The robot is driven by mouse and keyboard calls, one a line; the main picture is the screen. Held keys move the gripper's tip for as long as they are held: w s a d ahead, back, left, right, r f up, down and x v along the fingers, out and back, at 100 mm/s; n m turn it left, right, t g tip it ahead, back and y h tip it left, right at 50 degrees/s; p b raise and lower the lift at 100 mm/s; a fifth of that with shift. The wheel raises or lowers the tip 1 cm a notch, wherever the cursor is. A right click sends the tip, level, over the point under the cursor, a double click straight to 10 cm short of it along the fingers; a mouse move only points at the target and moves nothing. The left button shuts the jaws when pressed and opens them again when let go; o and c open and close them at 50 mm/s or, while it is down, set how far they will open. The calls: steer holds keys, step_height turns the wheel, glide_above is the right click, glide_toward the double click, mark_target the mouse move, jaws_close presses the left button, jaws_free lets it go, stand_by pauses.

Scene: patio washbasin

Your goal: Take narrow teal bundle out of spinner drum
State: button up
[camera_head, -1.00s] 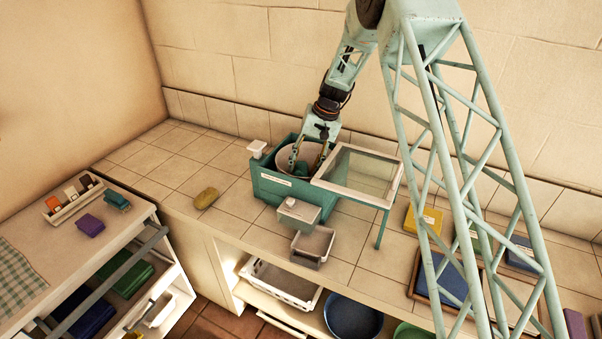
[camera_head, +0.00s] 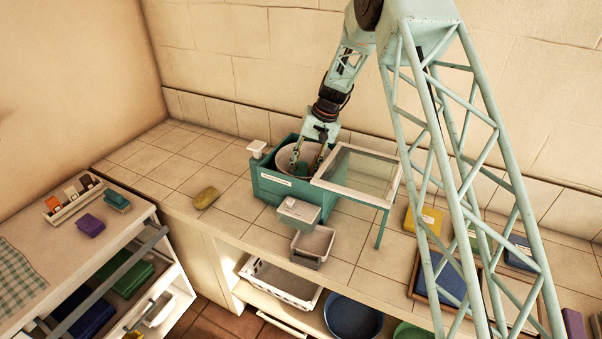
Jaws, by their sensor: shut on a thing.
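The spinner drum (camera_head: 284,157) is a pale round tub set in a teal box (camera_head: 270,188) on the tiled counter. My gripper (camera_head: 303,163) reaches down into the drum from above. It is shut on a teal bundle (camera_head: 301,168), which shows only as a small patch between the fingers, still inside the drum. Its narrow shape is mostly hidden by the fingers and the drum rim. The glass-topped lid (camera_head: 358,173) lies open to the right of the drum.
A grey box (camera_head: 299,213) and a small tray (camera_head: 313,243) stand in front of the spinner. A yellowish sponge-like lump (camera_head: 206,198) lies to the left. A yellow bundle (camera_head: 424,220) lies at right. Tiles left of the spinner are mostly clear.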

mark_target(303, 167)
steer(key=shift+r, duration=0.1)
steer(key=shift+r, duration=4.9)
